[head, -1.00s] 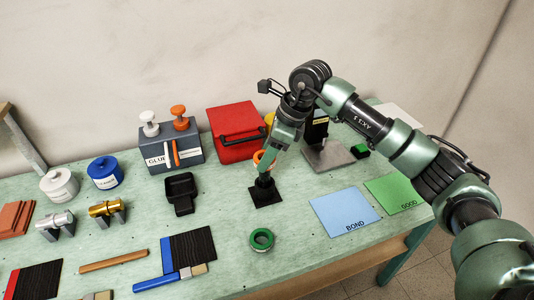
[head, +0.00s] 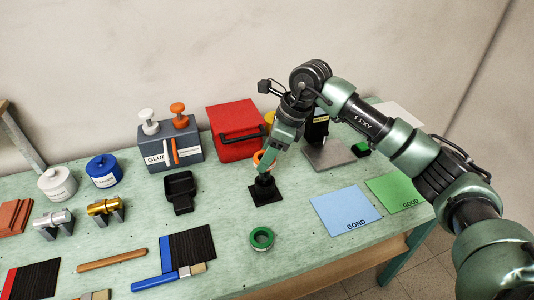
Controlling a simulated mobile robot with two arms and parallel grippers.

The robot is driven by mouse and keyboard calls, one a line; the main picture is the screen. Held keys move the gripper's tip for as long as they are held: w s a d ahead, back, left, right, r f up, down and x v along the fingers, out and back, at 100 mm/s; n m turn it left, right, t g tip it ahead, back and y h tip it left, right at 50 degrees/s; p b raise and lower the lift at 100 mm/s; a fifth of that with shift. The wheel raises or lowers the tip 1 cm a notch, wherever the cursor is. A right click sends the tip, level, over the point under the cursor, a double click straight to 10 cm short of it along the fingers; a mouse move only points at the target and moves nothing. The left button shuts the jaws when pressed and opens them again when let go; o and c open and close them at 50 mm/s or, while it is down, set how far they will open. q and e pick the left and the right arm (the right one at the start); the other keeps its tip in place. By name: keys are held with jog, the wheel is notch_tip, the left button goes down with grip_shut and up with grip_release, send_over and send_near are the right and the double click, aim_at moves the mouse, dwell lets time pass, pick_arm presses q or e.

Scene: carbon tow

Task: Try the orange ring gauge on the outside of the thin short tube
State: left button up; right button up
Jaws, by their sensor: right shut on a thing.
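The orange ring gauge (head: 258,157) shows at the back middle of the bench, partly covered by my right gripper's fingers. My right gripper (head: 264,172) points down over a small black stand (head: 277,198) with a square base. It is shut on a small dark thing at the stand, which looks like the thin short tube (head: 265,181). The fingers hide most of it, and I cannot tell how deep it sits. The ring gauge appears beside or behind the fingers, not clearly around the dark thing. My left gripper is not in view.
A green ring (head: 261,239) lies in front of the stand. Blue BOND (head: 345,211) and green GOOD (head: 396,192) mats lie right. The bench around the green ring is clear.

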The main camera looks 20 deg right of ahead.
jog(key=shift+f+b, duration=1.3)
jog(key=shift+f, duration=0.05)
dwell(1.1)
jog(key=shift+r, duration=0.15)
dwell(0.4)
jog(key=shift+r+p, duration=2.15)
jog(key=shift+r, duration=1.5)
